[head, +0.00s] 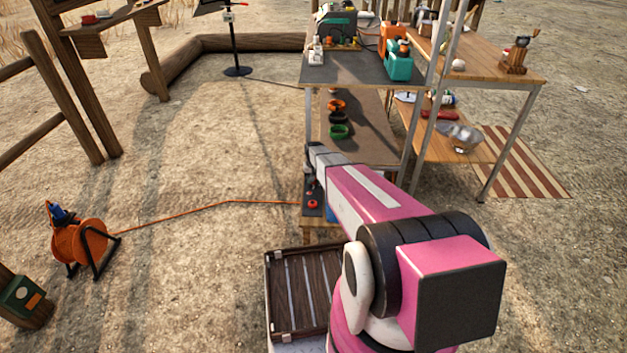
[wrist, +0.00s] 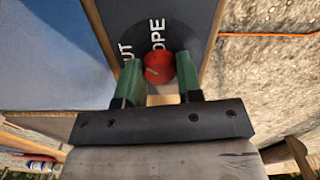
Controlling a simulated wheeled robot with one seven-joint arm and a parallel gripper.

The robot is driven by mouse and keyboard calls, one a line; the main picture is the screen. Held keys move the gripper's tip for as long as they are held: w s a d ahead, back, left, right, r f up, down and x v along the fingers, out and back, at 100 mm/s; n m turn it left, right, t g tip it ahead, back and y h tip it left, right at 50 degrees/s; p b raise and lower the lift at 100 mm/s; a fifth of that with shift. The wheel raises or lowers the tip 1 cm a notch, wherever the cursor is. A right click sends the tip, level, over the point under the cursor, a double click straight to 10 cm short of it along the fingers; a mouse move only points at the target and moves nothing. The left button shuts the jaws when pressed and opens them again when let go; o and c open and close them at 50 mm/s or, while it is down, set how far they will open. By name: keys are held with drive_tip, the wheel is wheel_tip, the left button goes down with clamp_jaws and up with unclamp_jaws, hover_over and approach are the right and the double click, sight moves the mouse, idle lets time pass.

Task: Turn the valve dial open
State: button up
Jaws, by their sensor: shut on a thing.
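The valve dial (wrist: 159,67) is a round red knob on a dark panel (wrist: 182,16) in the wrist view. A small pale mark shows on its left part. White letters, "UT" and "OPE", are visible on the panel above and left of the dial; the rest of the words is cut off or hidden. My gripper (wrist: 160,73) has its two green fingers on the left and right sides of the dial and is shut on it. In the head view my pink arm reaches down to the low panel, and I cannot make out the fingers clearly there.
A shelf (head: 345,68) with equipment stands above and behind the arm, with a metal post close on its right. A slatted crate (head: 268,300) lies beside my base. An orange cable reel (head: 80,243) is at the left, its cable running to the shelf. Open ground lies left.

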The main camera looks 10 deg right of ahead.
drive_tip(key=m, duration=0.4)
drive_tip(key=shift+m, duration=0.3)
drive_tip(key=m, duration=0.4)
drive_tip(key=shift+m, duration=0.4)
drive_tip(key=o, duration=0.9)
drive_tip(key=shift+r, duration=0.1)
wheel_tip(320, 180, up, 11)
drive_tip(key=shift+f, duration=0.15)
